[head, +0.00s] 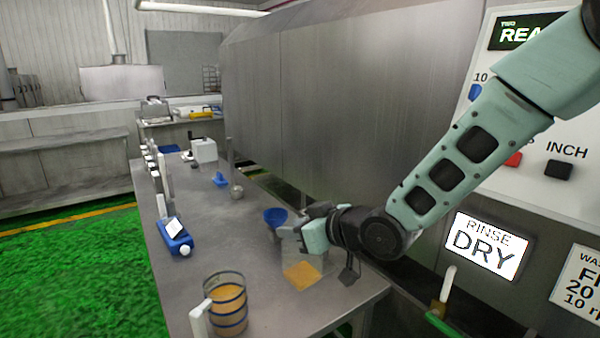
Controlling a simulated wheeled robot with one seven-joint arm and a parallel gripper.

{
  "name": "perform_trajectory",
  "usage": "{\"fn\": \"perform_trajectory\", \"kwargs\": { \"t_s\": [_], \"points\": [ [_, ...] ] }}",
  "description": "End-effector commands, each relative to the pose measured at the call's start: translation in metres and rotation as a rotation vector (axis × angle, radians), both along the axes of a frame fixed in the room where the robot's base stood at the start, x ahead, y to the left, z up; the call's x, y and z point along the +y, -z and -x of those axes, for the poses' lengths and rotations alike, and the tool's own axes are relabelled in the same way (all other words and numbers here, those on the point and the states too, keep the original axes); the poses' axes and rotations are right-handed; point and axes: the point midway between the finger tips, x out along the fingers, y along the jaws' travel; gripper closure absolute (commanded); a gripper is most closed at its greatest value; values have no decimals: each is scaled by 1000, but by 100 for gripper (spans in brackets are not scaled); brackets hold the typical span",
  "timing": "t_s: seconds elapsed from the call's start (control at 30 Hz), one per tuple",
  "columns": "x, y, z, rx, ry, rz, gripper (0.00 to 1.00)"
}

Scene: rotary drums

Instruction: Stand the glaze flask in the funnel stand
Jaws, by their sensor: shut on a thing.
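My gripper (297,236) is at the near right part of the grey bench. It is shut on a clear, see-through vessel with orange content at its bottom, which looks like the glaze flask (302,275). The flask's faint walls rise toward the fingers; whether its base touches the bench I cannot tell. A blue funnel-shaped piece (275,216), perhaps the funnel stand, is just left of and behind my gripper. Its lower part is hard to make out. Another small blue piece (220,180) stands farther back, and which one is the stand is unclear.
A clear jug of orange liquid with blue bands (228,308) stands at the bench's near left. A blue container with a white cap (177,238) is on the left edge. A small grey round thing (237,191) and a white box (204,150) are farther back. A large metal drum housing (330,100) borders the right.

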Motion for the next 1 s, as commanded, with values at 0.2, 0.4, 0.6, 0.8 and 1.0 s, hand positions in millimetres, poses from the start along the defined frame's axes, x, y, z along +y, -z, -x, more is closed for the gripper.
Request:
{"fn": "perform_trajectory", "kwargs": {
  "t_s": [0.2,0.4,0.6,0.8,1.0],
  "points": [
    [-13,14,-7,2,36,1,100],
    [-36,37,-18,4,104,1,100],
    [-72,70,-30,4,203,3,100],
    [-132,120,-39,9,359,6,100],
    [-222,183,-32,10,584,7,100]
  ]
}}
